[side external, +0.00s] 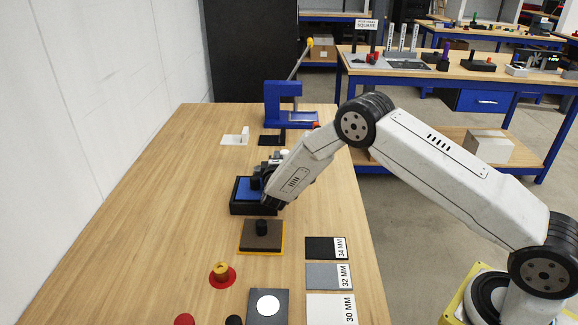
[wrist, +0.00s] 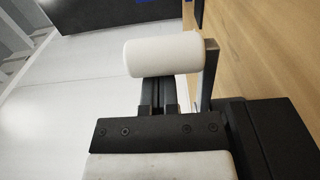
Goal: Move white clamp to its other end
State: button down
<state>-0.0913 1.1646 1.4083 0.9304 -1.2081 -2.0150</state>
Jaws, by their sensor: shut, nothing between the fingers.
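In the wrist view a white cylinder (wrist: 163,56), which looks like part of the white clamp, lies crosswise just beyond my gripper (wrist: 158,92). A thin grey upright plate (wrist: 210,75) stands at its right end. The cylinder hides my fingertips, and I cannot tell whether they touch it. My gripper is shut with nothing between its fingers. In the side view my gripper (side external: 262,177) is low over a black fixture (side external: 252,209) with a blue top (side external: 247,189). My arm hides much of the area there, and the clamp is not clear in this view.
A white L-shaped piece (side external: 235,139) and a black one (side external: 272,140) stand behind, near a blue press (side external: 290,110). The table's left side is clear.

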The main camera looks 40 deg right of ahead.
jog(key=shift+v, duration=3.55)
jog(key=shift+w+a+r+y, duration=0.25)
jog(key=shift+r+y, duration=0.25)
jog(key=shift+y, duration=0.3)
jog(key=shift+a+r+m+y, duration=0.35)
jog(key=shift+r+m+y, duration=0.25)
jog(key=shift+y, duration=0.5)
jog(key=y, duration=0.1)
jog(key=s+a+r+y, duration=0.1)
jog(key=s+m+y, duration=0.1)
jog(key=shift+s+a+r+g+y, duration=0.2)
jog(key=shift+a+r+g+y, duration=0.1)
jog(key=shift+r+y, duration=0.1)
jog(key=s+m+g+y, duration=0.4)
jog(key=s+m+g, duration=0.3)
jog(key=s, duration=2.1)
jog(key=g, duration=0.3)
jog(key=shift+s+r+y, duration=0.3)
jog(key=shift+s+r, duration=0.05)
jog(key=shift+r, duration=0.05)
